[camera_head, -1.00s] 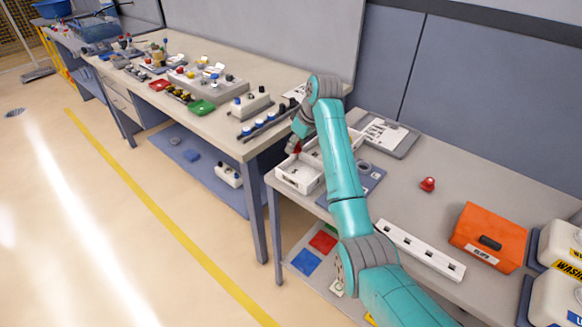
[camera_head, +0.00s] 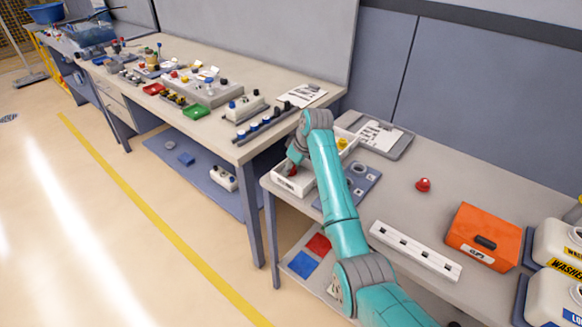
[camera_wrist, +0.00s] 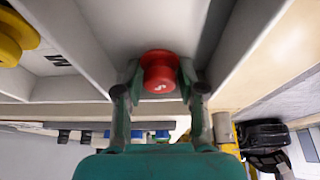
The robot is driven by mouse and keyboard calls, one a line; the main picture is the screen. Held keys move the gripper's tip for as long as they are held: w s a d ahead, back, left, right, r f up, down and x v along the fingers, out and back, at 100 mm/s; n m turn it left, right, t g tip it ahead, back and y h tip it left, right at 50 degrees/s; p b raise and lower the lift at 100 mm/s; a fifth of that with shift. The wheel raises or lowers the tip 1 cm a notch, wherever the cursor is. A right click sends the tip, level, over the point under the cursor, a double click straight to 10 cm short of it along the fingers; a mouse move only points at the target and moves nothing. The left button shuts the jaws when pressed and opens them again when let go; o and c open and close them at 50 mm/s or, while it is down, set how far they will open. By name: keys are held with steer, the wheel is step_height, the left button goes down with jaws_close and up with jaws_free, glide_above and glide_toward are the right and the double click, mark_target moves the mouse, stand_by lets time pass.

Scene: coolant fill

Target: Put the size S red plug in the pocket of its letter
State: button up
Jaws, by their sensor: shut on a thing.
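The red plug (camera_wrist: 160,72), with a white S on its face, is between the two fingers of my gripper (camera_wrist: 160,85), which is shut on it. In the wrist view the plug is between the pale walls of a compartment of the white tray (camera_wrist: 95,40). In the head view my gripper (camera_head: 291,168) is down at the near-left part of the white tray (camera_head: 290,188), and the plug there is mostly hidden. Whether the plug touches the tray floor cannot be told. No letter shows in this compartment.
A yellow plug (camera_wrist: 14,38) sits in the neighbouring compartment, beside a dark letter. Another red plug (camera_head: 423,185) stands on the table. A blue-grey plate with holes (camera_head: 365,180), a white slotted bar (camera_head: 415,250) and an orange box (camera_head: 485,238) are nearby.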

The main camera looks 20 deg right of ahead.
steer(key=o, duration=0.8)
steer(key=shift+c, duration=0.2)
steer(key=v, duration=1.2)
steer(key=shift+r, duration=0.15)
